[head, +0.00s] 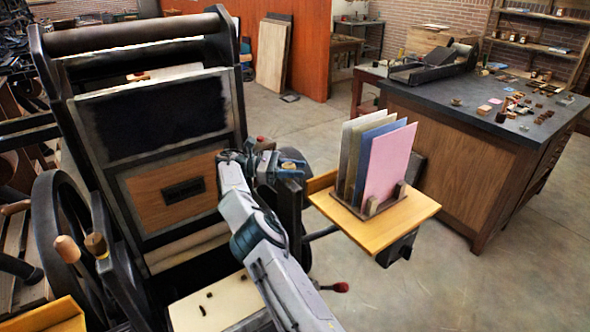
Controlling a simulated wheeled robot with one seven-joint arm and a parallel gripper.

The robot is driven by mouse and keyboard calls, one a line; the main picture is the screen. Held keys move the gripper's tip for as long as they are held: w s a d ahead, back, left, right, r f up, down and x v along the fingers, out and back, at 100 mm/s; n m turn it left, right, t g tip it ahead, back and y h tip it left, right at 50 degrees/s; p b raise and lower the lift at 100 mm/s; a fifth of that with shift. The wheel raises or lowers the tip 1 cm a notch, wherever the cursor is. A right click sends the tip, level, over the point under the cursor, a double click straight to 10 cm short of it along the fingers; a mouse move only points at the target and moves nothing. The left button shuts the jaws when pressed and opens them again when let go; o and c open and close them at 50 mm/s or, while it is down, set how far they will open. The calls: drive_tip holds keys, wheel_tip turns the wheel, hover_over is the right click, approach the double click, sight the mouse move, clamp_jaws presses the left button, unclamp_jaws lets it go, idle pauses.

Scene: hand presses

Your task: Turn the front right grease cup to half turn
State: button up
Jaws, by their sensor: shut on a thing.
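My arm reaches up from the bottom to the right side of the dark press (45,75). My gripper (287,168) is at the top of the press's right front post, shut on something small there. It is at the place of the front right grease cup, but the fingers and wrist cover the cup. I cannot make out the cup's outline or how far it is turned. A small dark red knob (261,143) shows just behind my wrist.
A wooden side shelf (420,210) with upright coloured boards (385,160) stands close right of my gripper. A red-tipped lever (340,287) sticks out below. A spoked wheel (65,215) is at left. A dark-topped cabinet (440,150) stands farther right, with open floor between.

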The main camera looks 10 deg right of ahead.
drive_tip(key=shift+r, duration=0.2)
idle(0.5)
drive_tip(key=o, duration=1)
drive_tip(key=shift+f, duration=0.1)
drive_tip(key=shift+t, duration=0.3)
drive_tip(key=shift+w+n+t+h, duration=0.1)
drive_tip(key=shift+n+t+h, duration=0.2)
drive_tip(key=shift+n+t, duration=0.7)
